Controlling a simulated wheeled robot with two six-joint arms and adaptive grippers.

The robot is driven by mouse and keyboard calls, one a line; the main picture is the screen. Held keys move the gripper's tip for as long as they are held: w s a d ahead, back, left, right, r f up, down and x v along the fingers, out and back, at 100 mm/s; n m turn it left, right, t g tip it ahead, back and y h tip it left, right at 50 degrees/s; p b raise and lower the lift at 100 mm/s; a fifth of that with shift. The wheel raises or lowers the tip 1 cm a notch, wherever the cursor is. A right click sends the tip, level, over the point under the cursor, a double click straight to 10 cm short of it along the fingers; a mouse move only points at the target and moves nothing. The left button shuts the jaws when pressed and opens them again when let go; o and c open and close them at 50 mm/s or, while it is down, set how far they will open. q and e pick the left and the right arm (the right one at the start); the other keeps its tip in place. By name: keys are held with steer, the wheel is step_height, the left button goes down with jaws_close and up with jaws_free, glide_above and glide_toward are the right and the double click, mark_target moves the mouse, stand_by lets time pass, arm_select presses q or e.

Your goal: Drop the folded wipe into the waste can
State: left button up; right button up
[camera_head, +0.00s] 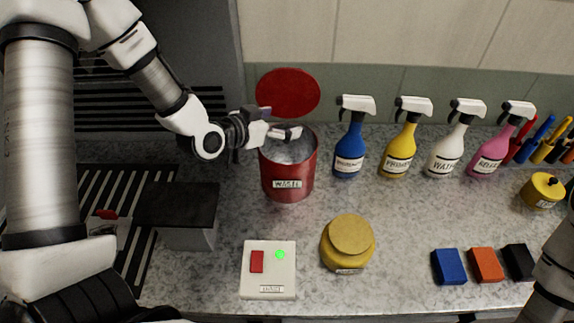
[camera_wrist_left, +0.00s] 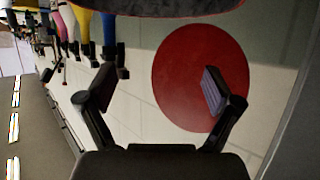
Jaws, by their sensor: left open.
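The red waste can (camera_head: 288,182) stands at the back of the counter with its mouth open. A red round lid (camera_head: 288,92) stands upright behind it, and a red disc also shows in the left wrist view (camera_wrist_left: 200,77). My left gripper (camera_head: 287,132) is over the can's mouth. In the left wrist view my left gripper (camera_wrist_left: 158,88) has its fingers spread, with nothing between them. I cannot make out the folded wipe in either view; the can's inside is partly hidden by the gripper. My right gripper is out of view.
Blue (camera_head: 349,150), yellow (camera_head: 400,152), white (camera_head: 447,152) and pink (camera_head: 491,152) spray bottles stand right of the can. A yellow jar (camera_head: 347,245) and a switch panel (camera_head: 268,270) with a green light are in front. Coloured blocks (camera_head: 486,265) lie at right.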

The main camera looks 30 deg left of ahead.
arm_select(q)
steer(key=v, duration=0.7)
steer(key=shift+s, duration=0.1)
